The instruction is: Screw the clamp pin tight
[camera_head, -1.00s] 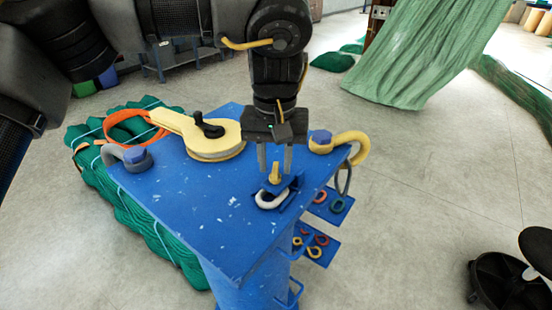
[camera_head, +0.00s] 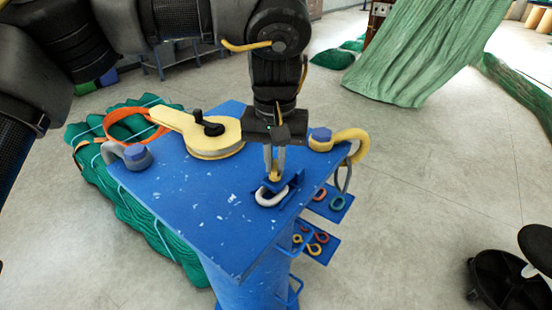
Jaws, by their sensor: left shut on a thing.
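The yellow clamp pin (camera_head: 275,178) stands upright at a small blue holder (camera_head: 288,189) near the right side of the blue table (camera_head: 190,220). A white shackle-like ring (camera_head: 270,197) lies in front of the pin at the holder. My left gripper (camera_head: 275,172) points straight down from above and is shut on the pin. Its fingers hide most of the pin, and how deep the pin's thread sits cannot be seen. My right gripper is not in view.
A yellow pulley block (camera_head: 215,148) with a black knob lies left of the gripper. Blue side shelves (camera_head: 318,245) hold small rings. The table's front is clear.

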